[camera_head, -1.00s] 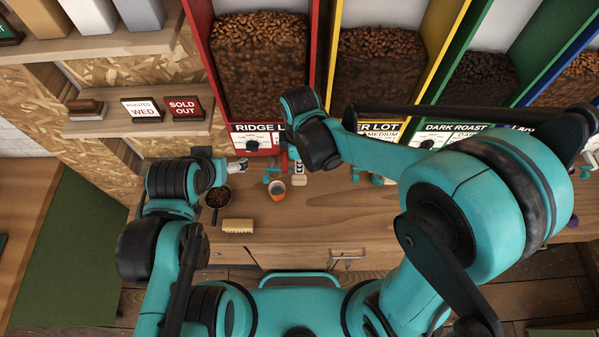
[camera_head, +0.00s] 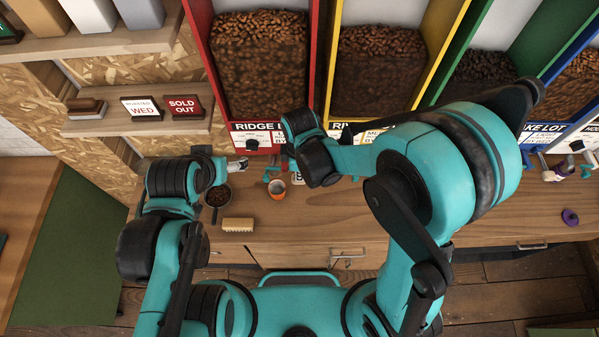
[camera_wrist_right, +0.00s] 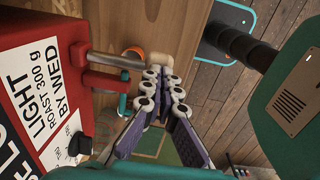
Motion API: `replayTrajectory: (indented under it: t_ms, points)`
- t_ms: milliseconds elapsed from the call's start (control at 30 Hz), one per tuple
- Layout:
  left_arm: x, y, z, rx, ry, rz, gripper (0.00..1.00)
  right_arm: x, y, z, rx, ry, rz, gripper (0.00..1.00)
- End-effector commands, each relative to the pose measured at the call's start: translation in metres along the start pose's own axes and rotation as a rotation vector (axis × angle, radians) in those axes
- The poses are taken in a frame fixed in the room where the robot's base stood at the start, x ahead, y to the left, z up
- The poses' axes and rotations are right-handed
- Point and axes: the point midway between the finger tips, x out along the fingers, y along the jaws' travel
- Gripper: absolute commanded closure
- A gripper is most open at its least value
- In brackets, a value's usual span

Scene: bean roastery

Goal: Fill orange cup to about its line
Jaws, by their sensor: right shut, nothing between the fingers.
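The orange cup (camera_head: 277,188) stands upright on the wooden counter, below the red-framed bean bin (camera_head: 262,70); its fill level and line are too small to tell. My right gripper (camera_wrist_right: 163,78) is shut and empty in the right wrist view, its fingertips close to a pale rounded piece (camera_wrist_right: 160,60). In the head view my right wrist hangs just right of the cup and hides the fingers. The red dispenser (camera_wrist_right: 45,85) fills the left of the wrist view, with a grey tube (camera_wrist_right: 118,60). My left gripper (camera_head: 237,165) is left of the cup; its jaws are too small to judge.
A dark pan of beans (camera_head: 217,197) and a brush (camera_head: 238,225) are left of the cup. A purple ring (camera_head: 570,217) lies at far right.

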Motion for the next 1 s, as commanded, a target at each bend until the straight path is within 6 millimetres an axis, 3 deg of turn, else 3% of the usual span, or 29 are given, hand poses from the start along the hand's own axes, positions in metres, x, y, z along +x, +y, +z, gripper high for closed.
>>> replayTrajectory:
  t_ms: [467,1000]
  points:
    - [0.018,0.0,0.013,0.0,0.0,0.0,0.22,0.014,-0.005,0.0,-0.002,-0.001,0.108,1.0]
    - [0.068,0.0,0.049,0.0,0.0,0.0,0.22,0.048,-0.011,0.0,-0.002,0.0,0.431,1.0]
